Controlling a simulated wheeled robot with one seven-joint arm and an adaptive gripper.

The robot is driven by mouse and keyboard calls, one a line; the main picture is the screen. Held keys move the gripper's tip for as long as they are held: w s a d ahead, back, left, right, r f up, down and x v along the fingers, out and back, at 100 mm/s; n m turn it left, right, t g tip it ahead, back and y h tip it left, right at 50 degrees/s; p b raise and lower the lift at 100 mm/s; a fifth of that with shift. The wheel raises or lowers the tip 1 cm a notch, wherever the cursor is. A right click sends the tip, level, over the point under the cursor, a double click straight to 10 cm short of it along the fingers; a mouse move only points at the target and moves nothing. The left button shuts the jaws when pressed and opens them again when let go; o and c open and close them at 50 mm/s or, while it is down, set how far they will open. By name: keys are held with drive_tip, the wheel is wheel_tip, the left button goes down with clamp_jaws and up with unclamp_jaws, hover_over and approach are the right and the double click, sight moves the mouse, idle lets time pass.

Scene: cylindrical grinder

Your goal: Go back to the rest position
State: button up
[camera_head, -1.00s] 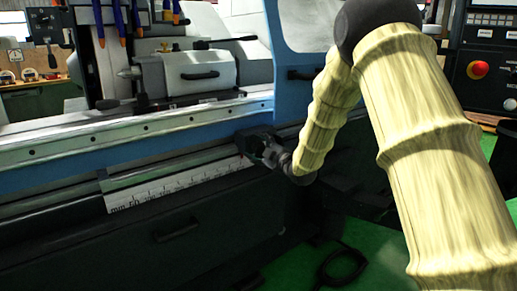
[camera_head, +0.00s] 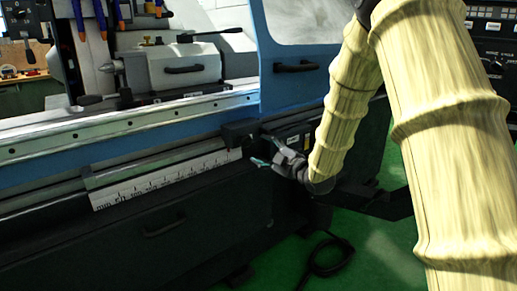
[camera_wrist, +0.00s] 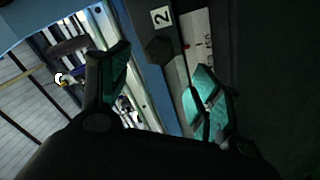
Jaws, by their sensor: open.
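My gripper (camera_head: 268,153) is in front of the blue and dark grinder (camera_head: 205,205), to the lower right of a dark block (camera_head: 238,132) on its front rail. Its teal-padded fingers are spread apart and hold nothing. In the wrist view my gripper (camera_wrist: 162,80) also shows open, with an empty gap between the pads. Beyond the fingers lie a dark knob-like part (camera_wrist: 158,50), a label with a "2" (camera_wrist: 161,16) and a pale scale strip (camera_wrist: 199,42). My arm in its yellow cover hides part of the machine's right side.
A ruler scale (camera_head: 165,178) runs along the grinder's front, with a dark handle (camera_head: 165,225) below. A blue-framed door (camera_head: 290,67) stands above my gripper. A control panel (camera_head: 493,55) stands at right.

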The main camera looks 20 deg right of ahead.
drive_tip(key=shift+s+d, duration=0.1)
drive_tip(key=shift+s, duration=0.25)
drive_tip(key=s+a+f+m+g+h, duration=0.15)
drive_tip(key=s+f, duration=0.25)
drive_tip(key=f, duration=0.6)
drive_tip(key=s+a+f+m+g+h, duration=0.1)
drive_tip(key=s+f+m+g, duration=0.15)
drive_tip(key=f, duration=0.65)
drive_tip(key=s+a+f+m+g+h, duration=0.1)
drive_tip(key=s+f+m+g, duration=0.3)
drive_tip(key=f, duration=0.6)
drive_tip(key=s+a+f+m+g+h, duration=0.1)
drive_tip(key=s+a+f+m+g, duration=0.1)
drive_tip(key=s+f, duration=0.8)
drive_tip(key=s+a+f+m+g+h, duration=0.1)
drive_tip(key=s+f+m+g, duration=0.1)
drive_tip(key=s+f, duration=0.8)
drive_tip(key=s+a+f+m+g, duration=0.1)
drive_tip(key=s+f+m+g, duration=0.1)
drive_tip(key=s, duration=0.9)
drive_tip(key=s+a+f+m+g, duration=0.1)
drive_tip(key=s+f+m+g, duration=0.15)
drive_tip(key=s, duration=0.85)
wheel_tip(320, 180, up, 25)
drive_tip(key=p, duration=2.4)
drive_tip(key=shift+r+n+h, duration=0.2)
drive_tip(key=shift+n+h, duration=0.15)
drive_tip(key=shift+n, duration=0.1)
